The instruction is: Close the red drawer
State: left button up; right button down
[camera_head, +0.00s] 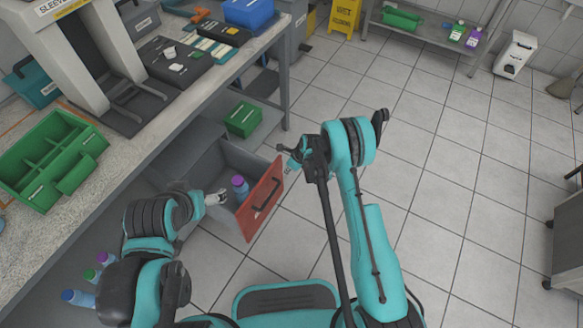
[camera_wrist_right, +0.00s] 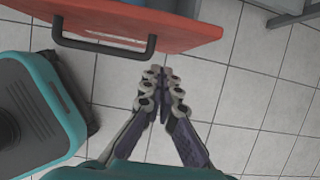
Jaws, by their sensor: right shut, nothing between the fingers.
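The red drawer (camera_head: 264,202) is pulled out from under the workbench, and its red front has a dark bar handle. Its grey inside shows, with a blue bottle with a purple cap (camera_head: 240,188) in it. In the right wrist view, the red front (camera_wrist_right: 200,36) spans the top and its handle (camera_wrist_right: 104,46) is at upper left. My right gripper (camera_wrist_right: 166,72) is shut and empty, in front of the drawer and apart from the handle. My left gripper (camera_head: 217,197) is beside the drawer's near side; its finger opening is too small to tell.
The workbench (camera_head: 160,128) runs along the left, with a green tray (camera_head: 50,160) on top. A green box (camera_head: 243,119) stands under it. Several bottles are at lower left. The tiled floor (camera_head: 440,160) to the right of the drawer is clear.

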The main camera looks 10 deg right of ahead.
pick_arm(q)
notch_tip(320, 180, down, 2)
jog(key=shift+f+b, duration=0.1)
jog(key=shift+b, duration=0.65)
pick_arm(e)
jog(key=w+a, duration=0.1)
jog(key=w+a+f, duration=0.1)
jog(key=a, duration=0.1)
jog(key=shift+w+a, duration=0.3)
jog(key=shift+w, duration=0.05)
pick_arm(q)
jog(key=shift+a, duration=0.1)
pick_arm(e)
jog(key=shift+a, duration=0.1)
